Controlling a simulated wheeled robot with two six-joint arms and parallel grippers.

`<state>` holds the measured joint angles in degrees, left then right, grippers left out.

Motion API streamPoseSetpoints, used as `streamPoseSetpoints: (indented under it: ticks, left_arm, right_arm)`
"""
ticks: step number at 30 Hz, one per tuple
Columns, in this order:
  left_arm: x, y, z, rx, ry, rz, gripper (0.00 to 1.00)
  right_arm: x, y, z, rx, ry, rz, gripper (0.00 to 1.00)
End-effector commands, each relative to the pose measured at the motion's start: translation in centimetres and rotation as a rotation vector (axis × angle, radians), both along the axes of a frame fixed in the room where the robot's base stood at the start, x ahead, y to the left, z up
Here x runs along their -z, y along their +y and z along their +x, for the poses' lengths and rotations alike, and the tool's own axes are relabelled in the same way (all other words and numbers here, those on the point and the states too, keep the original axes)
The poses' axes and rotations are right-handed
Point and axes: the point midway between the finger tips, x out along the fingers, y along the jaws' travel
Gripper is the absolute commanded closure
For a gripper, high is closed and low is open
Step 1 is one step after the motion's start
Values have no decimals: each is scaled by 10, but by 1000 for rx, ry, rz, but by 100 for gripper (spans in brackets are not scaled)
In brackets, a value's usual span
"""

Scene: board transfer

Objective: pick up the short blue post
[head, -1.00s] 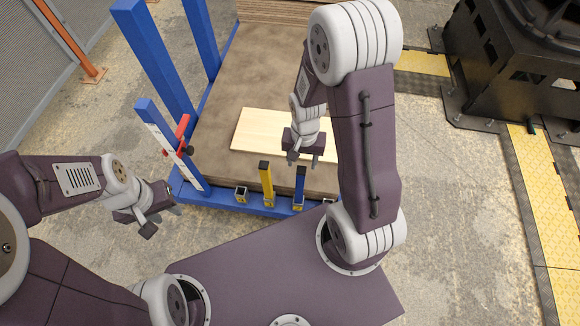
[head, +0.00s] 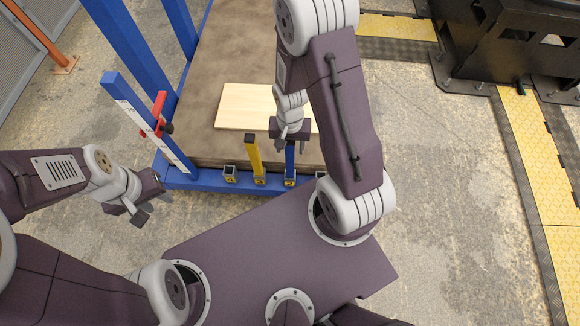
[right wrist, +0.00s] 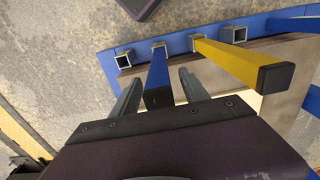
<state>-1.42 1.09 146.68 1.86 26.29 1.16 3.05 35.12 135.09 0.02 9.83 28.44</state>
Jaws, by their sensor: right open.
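The short blue post (head: 290,160) stands upright in a socket on the blue frame's front edge, right of a yellow post (head: 253,155). My right gripper (head: 290,141) is open at the post's upper end. In the right wrist view, the blue post (right wrist: 158,75) shows between the two spread fingers (right wrist: 160,92), with a gap visible on each side. The post's top is partly hidden by the gripper in the head view. My left gripper (head: 148,198) is open and empty, at the left, away from the posts.
Empty square sockets (head: 230,173) sit on the front rail beside the posts. A pale board (head: 240,105) lies on the brown stack behind. Tall blue uprights and a red clamp (head: 157,115) stand at the left. The yellow post (right wrist: 240,60) is close beside the right gripper.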

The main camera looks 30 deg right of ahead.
Motion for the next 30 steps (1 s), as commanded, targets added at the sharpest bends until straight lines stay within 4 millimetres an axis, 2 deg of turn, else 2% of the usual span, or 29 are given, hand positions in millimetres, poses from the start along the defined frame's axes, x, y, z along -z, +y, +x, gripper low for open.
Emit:
streamPoseSetpoints:
  ticks: [3, 4, 9, 30]
  left_arm:
    - [-2, 0, 0, 0, 0, 0, 64]
    - [-2, 0, 0, 0, 0, 0, 64]
    - [-2, 0, 0, 0, 0, 0, 64]
    - [-2, 0, 0, 0, 0, 0, 64]
  right_arm:
    - [-2, 0, 0, 0, -1, -1, 47]
    - [-2, 0, 0, 0, -1, -1, 53]
    - [-2, 0, 0, 0, -1, -1, 100]
    - [-2, 0, 0, 0, 0, 0, 100]
